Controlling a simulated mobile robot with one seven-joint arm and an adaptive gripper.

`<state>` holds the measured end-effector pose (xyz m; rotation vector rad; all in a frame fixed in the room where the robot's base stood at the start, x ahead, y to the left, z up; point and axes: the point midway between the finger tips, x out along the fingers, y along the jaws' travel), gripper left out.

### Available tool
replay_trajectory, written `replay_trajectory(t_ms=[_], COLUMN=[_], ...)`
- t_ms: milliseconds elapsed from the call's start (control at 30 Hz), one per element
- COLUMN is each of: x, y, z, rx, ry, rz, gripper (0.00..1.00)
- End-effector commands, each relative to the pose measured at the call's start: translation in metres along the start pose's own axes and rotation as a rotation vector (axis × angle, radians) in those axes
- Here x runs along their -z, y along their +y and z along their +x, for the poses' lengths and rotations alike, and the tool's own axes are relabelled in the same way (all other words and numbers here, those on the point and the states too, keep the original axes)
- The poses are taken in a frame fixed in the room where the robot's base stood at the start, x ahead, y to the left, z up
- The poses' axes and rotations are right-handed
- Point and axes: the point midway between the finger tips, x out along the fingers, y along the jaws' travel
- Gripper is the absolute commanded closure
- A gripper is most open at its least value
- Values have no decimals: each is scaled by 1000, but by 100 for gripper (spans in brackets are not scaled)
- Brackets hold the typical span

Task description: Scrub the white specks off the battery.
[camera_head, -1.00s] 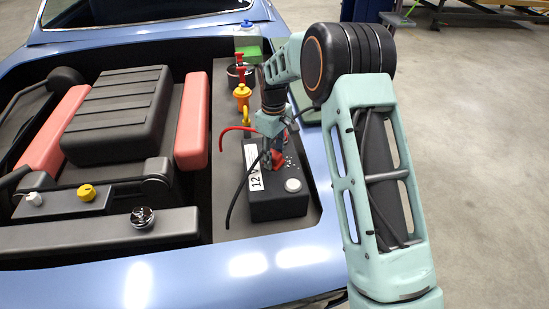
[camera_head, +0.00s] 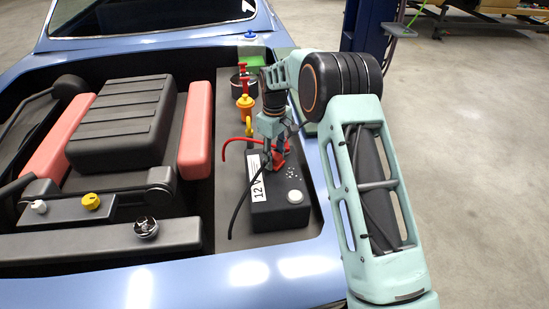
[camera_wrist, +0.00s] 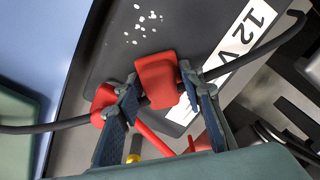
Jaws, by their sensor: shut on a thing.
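The black battery (camera_head: 278,215) with a white "12 V" label sits on the right side of the car's bay. My gripper (camera_wrist: 158,82) is shut on a red block (camera_wrist: 156,70), over the battery's far end near the label. I cannot tell whether the block touches the battery. The head view shows my gripper (camera_head: 275,160) from the side, partly hiding that end.
A black cable (camera_head: 240,208) hangs along the battery's left side, and a red cable (camera_head: 226,148) curves beside its far end. A yellow-orange dipstick cap (camera_head: 245,102) and a green-topped bottle (camera_head: 250,60) stand farther back. The blue car body edge (camera_head: 325,215) borders the right.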

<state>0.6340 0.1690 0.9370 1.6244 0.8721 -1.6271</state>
Motion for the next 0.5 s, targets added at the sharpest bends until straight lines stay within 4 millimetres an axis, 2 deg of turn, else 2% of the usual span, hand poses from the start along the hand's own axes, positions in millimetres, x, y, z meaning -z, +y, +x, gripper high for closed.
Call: replay_trajectory(t_ms=[100,500], x=[0,0], y=[1,0], z=[-16,-53], rx=[-2,-1], ry=[2,2], rz=[0,0], gripper=[84,84])
